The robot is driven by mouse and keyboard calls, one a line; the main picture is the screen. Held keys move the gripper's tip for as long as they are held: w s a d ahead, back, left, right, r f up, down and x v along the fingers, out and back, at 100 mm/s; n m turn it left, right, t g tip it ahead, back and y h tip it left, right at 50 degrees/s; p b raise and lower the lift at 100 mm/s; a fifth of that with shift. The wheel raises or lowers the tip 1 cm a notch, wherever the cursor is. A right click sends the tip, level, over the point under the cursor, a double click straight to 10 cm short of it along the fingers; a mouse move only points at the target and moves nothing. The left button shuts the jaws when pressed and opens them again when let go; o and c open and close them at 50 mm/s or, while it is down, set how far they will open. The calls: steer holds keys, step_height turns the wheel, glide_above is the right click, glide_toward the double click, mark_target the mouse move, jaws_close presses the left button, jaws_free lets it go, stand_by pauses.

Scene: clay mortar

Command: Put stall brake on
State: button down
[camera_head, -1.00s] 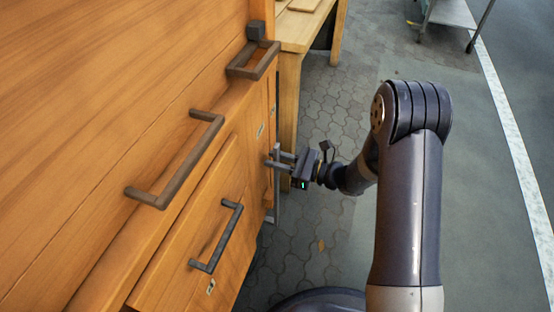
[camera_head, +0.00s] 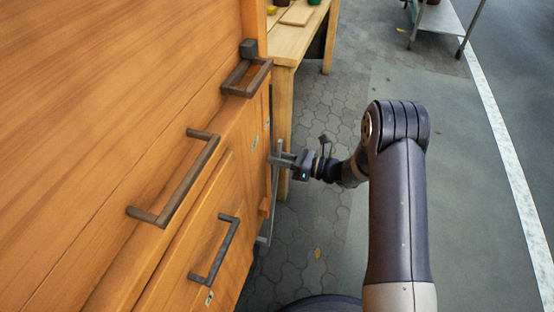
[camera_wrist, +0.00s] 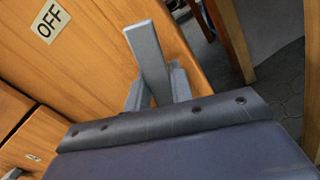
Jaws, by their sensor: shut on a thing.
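The stall brake shows as a grey metal lever (camera_wrist: 148,55) in the wrist view, standing out along the wooden side of the stall (camera_head: 180,120). My gripper (camera_wrist: 158,92) is shut on this lever, one finger on each side of it. A label reading OFF (camera_wrist: 50,20) is on the wood to the left of the lever. In the head view my gripper (camera_head: 278,159) is at the stall's right side, at the upper part of the thin grey bar (camera_head: 274,190). The far end of the lever's travel and any ON label are not visible.
Dark handles (camera_head: 185,180) stick out from the stall front near my arm. A wooden table (camera_head: 292,45) stands just beyond the stall, and a metal cart (camera_head: 437,22) is at the top right. Paved floor (camera_head: 325,230) is free to the right of the stall.

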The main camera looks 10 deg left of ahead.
steer(key=shift+w, duration=0.15)
steer(key=c, duration=1.2)
jaws_free()
steer(key=shift+f, duration=0.1)
steer(key=shift+c, duration=0.2)
steer(key=d+p, duration=0.2)
steer(key=d, duration=0.9)
steer(key=shift+s, duration=0.4)
steer(key=shift+a, duration=0.1)
steer(key=a, duration=0.3)
steer(key=a+b, duration=0.1)
steer(key=a, duration=0.3)
steer(key=a+b, duration=0.1)
steer(key=a, duration=0.2)
steer(key=shift+w+a, duration=0.35)
steer(key=shift+s+a, duration=0.1)
steer(key=shift+s, duration=0.05)
steer(key=shift+s+r+n, duration=0.2)
steer(key=shift+s+n, duration=0.1)
steer(key=shift+s, duration=0.15)
